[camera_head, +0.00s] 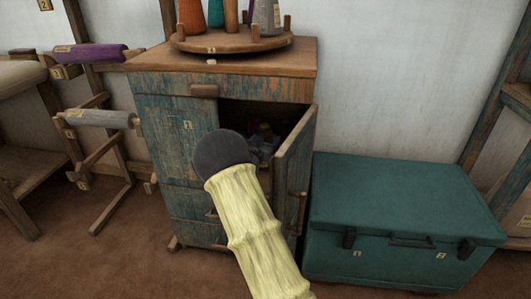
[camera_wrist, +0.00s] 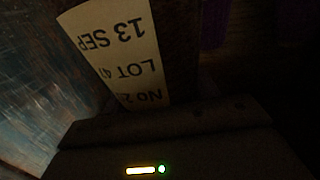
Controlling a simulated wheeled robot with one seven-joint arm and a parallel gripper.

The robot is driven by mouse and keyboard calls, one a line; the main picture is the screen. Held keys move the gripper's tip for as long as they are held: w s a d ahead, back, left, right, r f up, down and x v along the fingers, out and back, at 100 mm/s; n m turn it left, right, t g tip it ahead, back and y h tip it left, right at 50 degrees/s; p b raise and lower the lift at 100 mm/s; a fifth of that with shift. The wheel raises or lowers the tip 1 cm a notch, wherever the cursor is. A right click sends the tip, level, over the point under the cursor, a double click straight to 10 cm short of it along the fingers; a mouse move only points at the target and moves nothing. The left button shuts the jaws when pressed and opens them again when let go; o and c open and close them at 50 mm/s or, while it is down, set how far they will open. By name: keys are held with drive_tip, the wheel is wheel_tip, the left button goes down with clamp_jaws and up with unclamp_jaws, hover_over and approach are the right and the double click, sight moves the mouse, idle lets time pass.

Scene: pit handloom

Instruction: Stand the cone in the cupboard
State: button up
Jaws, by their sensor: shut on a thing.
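The cupboard (camera_head: 168,135) is worn blue-painted wood with a brown top. Its door (camera_head: 296,160) stands open to the right, and the space inside is dark. My gripper (camera_head: 264,140) is inside the opening, partly hidden by my forearm. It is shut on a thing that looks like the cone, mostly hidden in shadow. In the wrist view, a cream label (camera_wrist: 118,48) with upside-down print reading "13 SEP" and "LOT" shows close to my dark gripper body. I cannot make out the thing's base or whether it touches the shelf.
A round wooden stand (camera_head: 232,42) with several coloured cones is on the cupboard top. A teal chest (camera_head: 400,205) stands close at the right. A wooden rack with a purple roll (camera_head: 90,54) and a grey roll (camera_head: 98,118) is at the left.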

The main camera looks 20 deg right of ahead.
wheel_tip(320, 180, down, 5)
drive_tip(key=b, duration=0.2)
drive_tip(key=shift+b, duration=0.3)
drive_tip(key=shift+r, duration=0.1)
drive_tip(key=o, duration=1.1)
drive_tip(key=shift+s+a, duration=0.1)
drive_tip(key=shift+a, duration=0.1)
drive_tip(key=p+v, duration=0.4)
drive_tip(key=v, duration=0.7)
drive_tip(key=shift+s+a+p, duration=0.2)
drive_tip(key=shift+s+p, duration=0.05)
drive_tip(key=shift+p, duration=0.05)
